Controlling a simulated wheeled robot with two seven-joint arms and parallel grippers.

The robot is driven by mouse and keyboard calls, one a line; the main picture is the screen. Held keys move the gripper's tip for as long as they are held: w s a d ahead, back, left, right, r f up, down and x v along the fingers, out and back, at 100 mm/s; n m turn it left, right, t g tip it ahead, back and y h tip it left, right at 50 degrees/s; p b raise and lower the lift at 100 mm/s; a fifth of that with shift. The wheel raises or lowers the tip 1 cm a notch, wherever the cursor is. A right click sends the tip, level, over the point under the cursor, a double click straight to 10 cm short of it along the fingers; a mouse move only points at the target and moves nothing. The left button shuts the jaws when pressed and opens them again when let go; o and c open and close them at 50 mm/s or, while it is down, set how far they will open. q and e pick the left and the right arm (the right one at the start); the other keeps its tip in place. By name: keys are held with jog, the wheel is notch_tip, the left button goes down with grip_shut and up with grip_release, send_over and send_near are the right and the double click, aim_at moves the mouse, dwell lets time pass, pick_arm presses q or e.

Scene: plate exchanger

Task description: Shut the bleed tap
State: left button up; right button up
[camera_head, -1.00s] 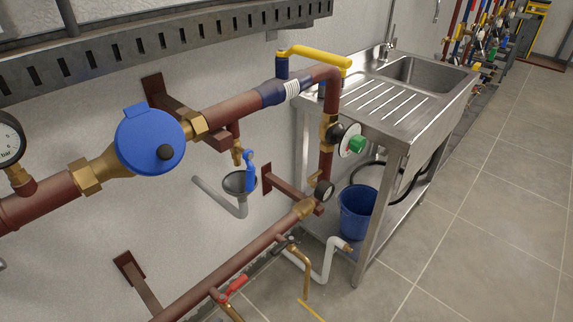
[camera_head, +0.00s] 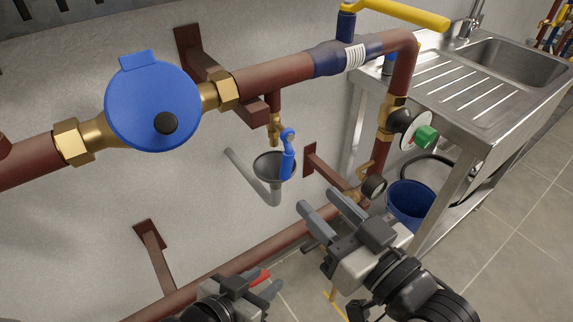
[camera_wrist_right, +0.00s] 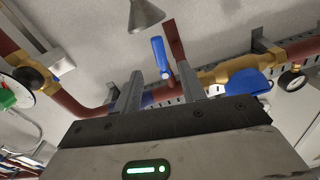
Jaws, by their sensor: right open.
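The bleed tap is a small brass tap (camera_head: 274,128) under the upper red-brown pipe, with a blue lever (camera_head: 288,160) that hangs down over a grey funnel (camera_head: 268,166). In the right wrist view the blue lever (camera_wrist_right: 161,55) shows beyond my fingertips, roughly in line with the gap between them. My right gripper (camera_head: 318,202) is open and empty, below and to the right of the lever and apart from it. My left gripper (camera_head: 248,285) is low at the bottom edge, well below the tap; its fingers look apart, with its lower part cut off.
A blue round meter (camera_head: 150,105) and a yellow lever (camera_head: 400,12) sit on the upper pipe (camera_head: 275,76). A lower pipe (camera_head: 255,247) runs behind my grippers. The steel sink unit (camera_head: 450,105) stands at right.

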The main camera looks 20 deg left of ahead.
aim_at(290, 170)
jog(key=x, duration=1)
jog(key=shift+w, duration=0.1)
grip_shut()
